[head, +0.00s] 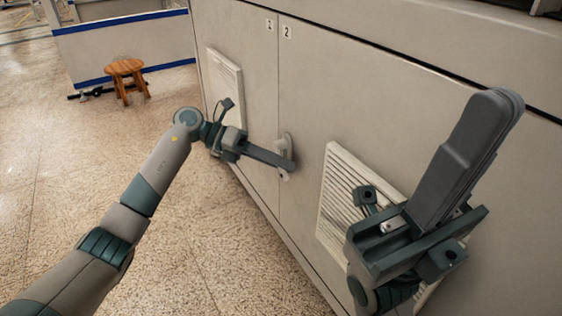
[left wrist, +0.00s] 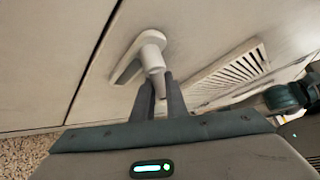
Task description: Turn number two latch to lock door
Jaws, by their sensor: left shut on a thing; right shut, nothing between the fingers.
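The number two latch (head: 288,143) is a light grey handle on the cabinet door marked 2 (head: 400,120), just right of the seam between doors 1 and 2. It also shows in the left wrist view (left wrist: 150,50), with its base plate on the door and its lever pointing down. My left gripper (head: 288,166) is shut on the latch's lever, and its fingers (left wrist: 162,92) lie on either side of it. The fingers hide part of the lever. My right gripper (head: 490,120) is shut and empty, in front of door 2 at the right.
Door 1 (head: 255,60) has a louvred vent (head: 226,85) left of the latch. A second vent (head: 335,200) lies behind my right gripper. A wooden stool (head: 125,72) stands far off at the left.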

